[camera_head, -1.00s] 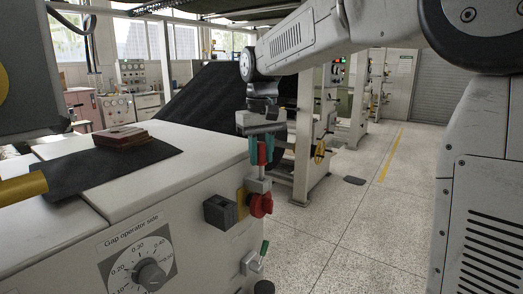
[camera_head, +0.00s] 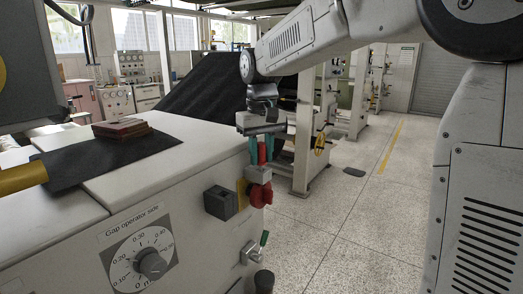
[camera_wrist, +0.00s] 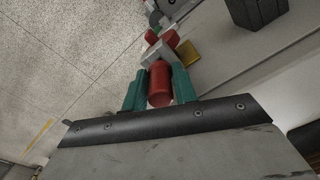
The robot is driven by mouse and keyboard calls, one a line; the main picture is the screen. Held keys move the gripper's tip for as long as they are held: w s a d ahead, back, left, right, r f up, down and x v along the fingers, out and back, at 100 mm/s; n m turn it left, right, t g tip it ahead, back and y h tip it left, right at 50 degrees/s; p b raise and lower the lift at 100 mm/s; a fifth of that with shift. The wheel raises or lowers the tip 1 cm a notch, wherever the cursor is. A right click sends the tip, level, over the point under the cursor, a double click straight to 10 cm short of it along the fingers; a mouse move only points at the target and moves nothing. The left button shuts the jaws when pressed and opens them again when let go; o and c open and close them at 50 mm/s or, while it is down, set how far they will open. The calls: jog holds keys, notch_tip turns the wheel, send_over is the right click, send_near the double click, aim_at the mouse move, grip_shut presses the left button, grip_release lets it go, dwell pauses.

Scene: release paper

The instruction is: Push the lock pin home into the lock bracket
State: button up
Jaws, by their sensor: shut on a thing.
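The lock pin's red handle (camera_head: 262,152) stands upright between the teal fingers of my gripper (camera_head: 263,158), which is shut on it. In the wrist view the red handle (camera_wrist: 159,84) sits between both fingers (camera_wrist: 159,71). The light grey lock bracket (camera_head: 259,174) is directly below, on the machine's right side face. It also shows in the wrist view (camera_wrist: 157,51), just beyond the handle. No bare shank shows between the handle and bracket in the head view; the pin's lower end is hidden. I cannot tell if it is fully seated.
A red knob (camera_head: 260,195) with a yellow plate behind it sits just below the bracket. A dark box (camera_head: 220,202) juts out to its left. A lever with a green tip (camera_head: 264,238) is lower down. Open floor (camera_head: 345,215) lies to the right.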

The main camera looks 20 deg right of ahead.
jog(key=shift+f, duration=0.8)
jog(key=o, duration=1)
jog(key=shift+o, duration=0.2)
notch_tip(320, 180, up, 8)
jog(key=shift+f, duration=0.1)
jog(key=shift+f, duration=0.4)
jog(key=s+d+f, duration=0.1)
jog(key=s+f, duration=0.3)
jog(key=s, duration=0.6)
jog(key=s+d+f+m+t, duration=0.1)
jog(key=s+f, duration=0.2)
jog(key=s, duration=0.7)
jog(key=s+d+f, duration=0.1)
jog(key=s+f, duration=0.3)
jog(key=s, duration=0.6)
jog(key=shift+s+f, duration=0.3)
jog(key=shift+s, duration=0.1)
